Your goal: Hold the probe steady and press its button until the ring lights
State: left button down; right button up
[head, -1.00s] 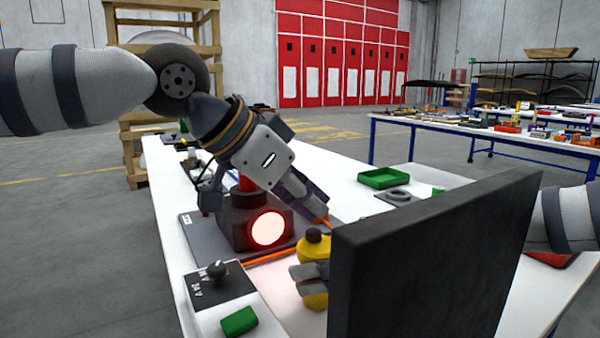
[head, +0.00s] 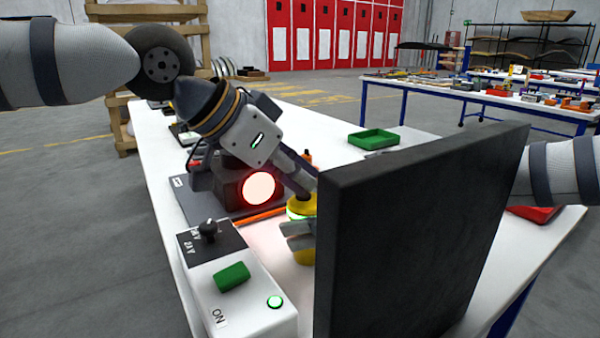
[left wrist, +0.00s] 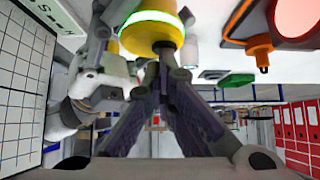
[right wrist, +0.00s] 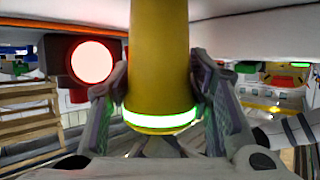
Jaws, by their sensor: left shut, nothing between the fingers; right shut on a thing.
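The yellow probe (head: 304,205) stands upright over the white table, and its ring glows green-white. The lit ring also shows in the left wrist view (left wrist: 150,18) and right wrist view (right wrist: 160,122). My right gripper (head: 300,236) is shut on the probe's body, with a finger on each side in the right wrist view. My left gripper (head: 304,192) is shut and empty, reaching down from above. Its joined fingertips are at the probe's dark button (left wrist: 164,47) and appear to touch it. The fingertips partly hide the button.
A large black panel (head: 415,240) stands close on the right and hides much of my right arm. A red-glowing round lamp (head: 258,188) is behind the probe. A switch box (head: 240,300) with a green light is in front. A green tray (head: 373,138) lies farther back.

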aim_at(300, 197)
pick_arm(q)
notch_tip(300, 197, up, 4)
jog(key=shift+f, duration=0.1)
jog(key=v, duration=1)
jog(key=shift+w, duration=0.1)
dwell(0.6)
pick_arm(e)
jog(key=o, duration=1.3)
